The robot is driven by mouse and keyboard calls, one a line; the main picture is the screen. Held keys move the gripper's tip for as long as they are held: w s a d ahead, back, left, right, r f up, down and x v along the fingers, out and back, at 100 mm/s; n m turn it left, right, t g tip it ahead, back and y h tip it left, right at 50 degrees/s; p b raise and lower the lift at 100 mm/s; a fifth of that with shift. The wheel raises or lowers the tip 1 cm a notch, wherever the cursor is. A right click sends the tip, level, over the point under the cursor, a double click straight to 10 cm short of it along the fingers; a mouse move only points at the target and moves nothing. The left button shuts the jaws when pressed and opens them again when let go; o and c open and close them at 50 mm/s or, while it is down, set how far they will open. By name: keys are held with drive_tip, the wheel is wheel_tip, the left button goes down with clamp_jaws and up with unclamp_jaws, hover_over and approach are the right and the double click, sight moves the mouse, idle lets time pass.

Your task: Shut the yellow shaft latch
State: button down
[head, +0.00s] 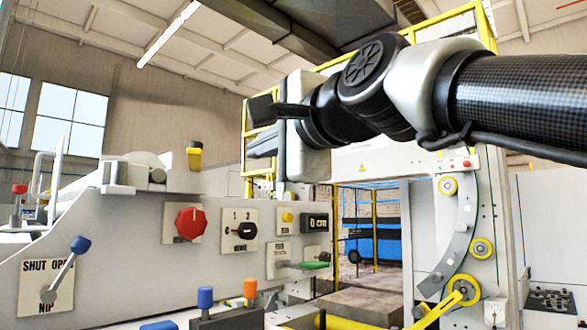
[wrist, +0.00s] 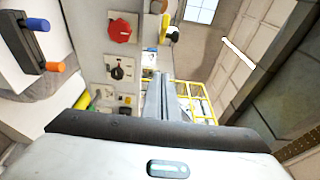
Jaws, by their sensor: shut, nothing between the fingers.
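The yellow shaft latch (head: 195,151) looks like the small yellow piece with a dark part, standing up above the top edge of the grey machine panel in the head view. A yellow piece that appears to be it shows near the top of the wrist view (wrist: 165,21). Whether the latch is open or shut is not clear. My gripper (head: 251,148) is held to the right of the latch, apart from it, fingers pointing left. In the wrist view its fingers (wrist: 160,80) are together and empty.
The machine panel (head: 130,235) carries a red knob (head: 190,223), a black switch (head: 245,231) and a blue-tipped lever (head: 80,244). Blue (head: 205,298) and orange (head: 250,288) handles stand in front. A yellow frame stands behind my arm.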

sight(195, 154)
drive_tip(key=w+a+p, duration=0.1)
drive_tip(key=w+a, duration=0.5)
drive_tip(key=a, duration=0.3)
drive_tip(key=shift+a+p, duration=0.2)
drive_tip(key=shift+p, duration=0.2)
